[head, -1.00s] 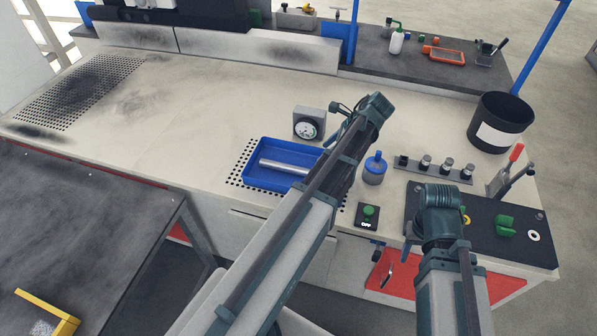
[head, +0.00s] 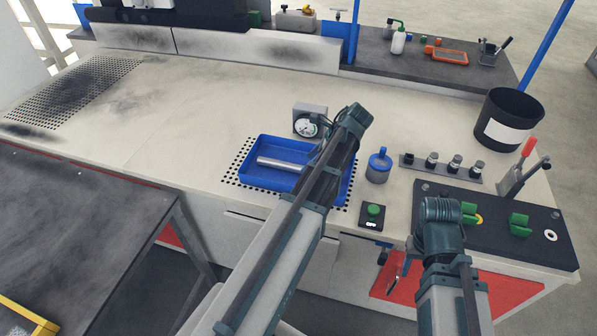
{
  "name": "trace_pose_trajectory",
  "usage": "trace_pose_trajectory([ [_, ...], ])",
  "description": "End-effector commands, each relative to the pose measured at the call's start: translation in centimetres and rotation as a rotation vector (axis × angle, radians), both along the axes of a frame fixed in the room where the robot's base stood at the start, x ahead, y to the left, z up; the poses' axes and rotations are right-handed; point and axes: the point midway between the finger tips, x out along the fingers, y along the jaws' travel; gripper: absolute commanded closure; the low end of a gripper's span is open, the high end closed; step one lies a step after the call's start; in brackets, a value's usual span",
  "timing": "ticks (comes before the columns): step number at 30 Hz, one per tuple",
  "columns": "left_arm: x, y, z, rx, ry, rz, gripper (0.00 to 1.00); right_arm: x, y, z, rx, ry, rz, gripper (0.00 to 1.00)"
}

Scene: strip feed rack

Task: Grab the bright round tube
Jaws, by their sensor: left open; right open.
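The bright round tube (head: 283,166) is a silvery cylinder lying in the blue tray (head: 262,184). Its right end lies close to my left arm in the picture, and the arm covers part of the tray. My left gripper (head: 326,136) is open and lies over the right part of the tray, mostly hidden by its own arm. It is apart from the tube as far as I can see. My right gripper (head: 440,236) is open and holds nothing that I can see, near the black plate at the right. Its fingers are largely hidden behind the wrist.
A dial gauge (head: 307,121) stands behind the tray. A blue-capped jar (head: 379,166) and a green button box (head: 373,215) are to its right. Several fittings sit on a grey rail (head: 467,175). A black bin (head: 510,118) stands at the back right. The bench's left side is clear.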

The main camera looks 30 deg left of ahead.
Motion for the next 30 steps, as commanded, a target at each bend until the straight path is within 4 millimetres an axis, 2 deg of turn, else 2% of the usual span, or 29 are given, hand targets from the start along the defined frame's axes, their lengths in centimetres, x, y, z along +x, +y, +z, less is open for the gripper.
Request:
trace_pose_trajectory([
  [1,-0.2,0.4,-1.0,0.0,-0.001,0.001,0.28,0.0,0.0,-1.0,0.0,0.0,0.0,0.5],
  [8,-0.7,2.1,-3.5,0.0,0.0,0.001,0.28,0.0,0.0,-3.5,0.0,0.0,0.0,0.5],
  [17,-0.7,2.5,-3.5,0.0,0.0,0.0,0.28,0.0,0.0,-3.5,0.0,0.0,0.0,0.5],
  [27,-0.7,2.4,-3.5,0.0,0.0,0.0,0.89,0.0,0.0,-3.5,0.0,0.0,0.0,0.5],
  [29,-0.7,2.4,-3.5,0.0,0.0,0.0,0.99,0.0,0.0,-3.5,0.0,0.0,0.0,0.5],
  [30,-0.7,2.4,-3.5,0.0,0.0,0.0,1.0,0.0,0.0,-3.5,0.0,0.0,0.0,0.5],
])
